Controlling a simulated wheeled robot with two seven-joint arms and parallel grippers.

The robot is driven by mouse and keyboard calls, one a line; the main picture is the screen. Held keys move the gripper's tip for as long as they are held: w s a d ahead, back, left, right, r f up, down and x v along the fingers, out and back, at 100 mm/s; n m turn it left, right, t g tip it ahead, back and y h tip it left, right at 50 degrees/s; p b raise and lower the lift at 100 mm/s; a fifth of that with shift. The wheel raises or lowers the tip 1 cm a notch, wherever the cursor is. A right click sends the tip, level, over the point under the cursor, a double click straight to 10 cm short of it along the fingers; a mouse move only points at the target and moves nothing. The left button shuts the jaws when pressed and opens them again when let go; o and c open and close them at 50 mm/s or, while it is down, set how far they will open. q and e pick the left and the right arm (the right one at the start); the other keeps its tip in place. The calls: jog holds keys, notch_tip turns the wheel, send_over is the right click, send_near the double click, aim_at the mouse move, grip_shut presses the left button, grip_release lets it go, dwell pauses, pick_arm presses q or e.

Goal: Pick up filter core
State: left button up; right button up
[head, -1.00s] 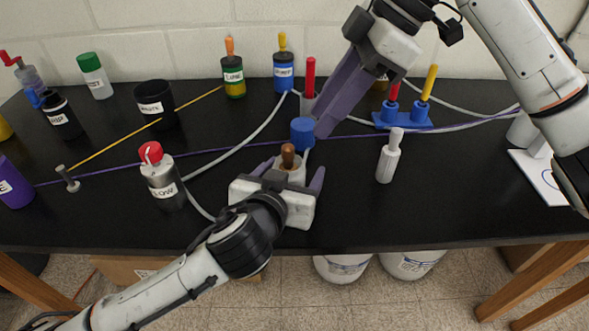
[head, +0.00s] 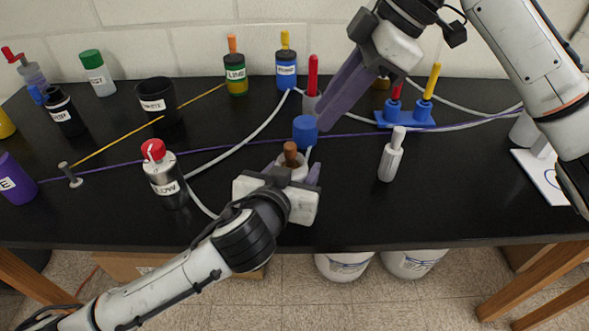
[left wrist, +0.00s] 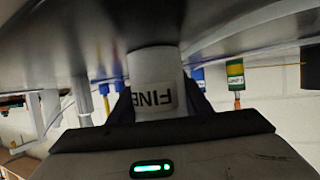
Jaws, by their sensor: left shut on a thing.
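My left gripper (head: 291,172) is shut on a white cup labelled FINE, seen between its fingers in the left wrist view (left wrist: 155,85). The cup stands on the black bench near the front. A brown cylinder (head: 290,152) sticks up from the cup's open top. It may be the filter core; no label shows on it. My right gripper (head: 322,122) reaches down from the upper right, its tips beside a blue cap (head: 305,129) just behind the cup. Its fingers overlap in view, so I cannot tell whether it grips the cap.
A red-capped SLOW bottle (head: 165,175) stands left of the cup, a white bottle (head: 391,156) to the right. A blue stand (head: 405,118) holds red and yellow handles. Bottles labelled LINE (head: 236,75) and others line the back. Purple and grey lines cross the black bench (head: 100,215).

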jog(key=w+d+f+m+t+h, duration=0.1)
jog(key=w+d+f+t, duration=0.1)
jog(key=w+d+t, duration=0.3)
jog(key=w+d+f+t, duration=0.2)
jog(key=w+d+f, duration=0.1)
jog(key=w, duration=0.4)
jog(key=w+d+r+n+t+h, duration=0.2)
jog(key=d+n+t, duration=0.2)
jog(key=d+t, duration=0.45)
jog(key=s+r+n+t+y, duration=0.2)
jog(key=s+n, duration=0.1)
jog(key=n, duration=0.2)
jog(key=n+g+y, duration=0.8)
jog(key=n+y, duration=0.2)
jog(key=n, duration=1.1)
send_near(296, 151)
jog(key=shift+t, duration=0.25)
jog(key=shift+x, duration=4.55)
jog(key=shift+s+a+f, duration=0.1)
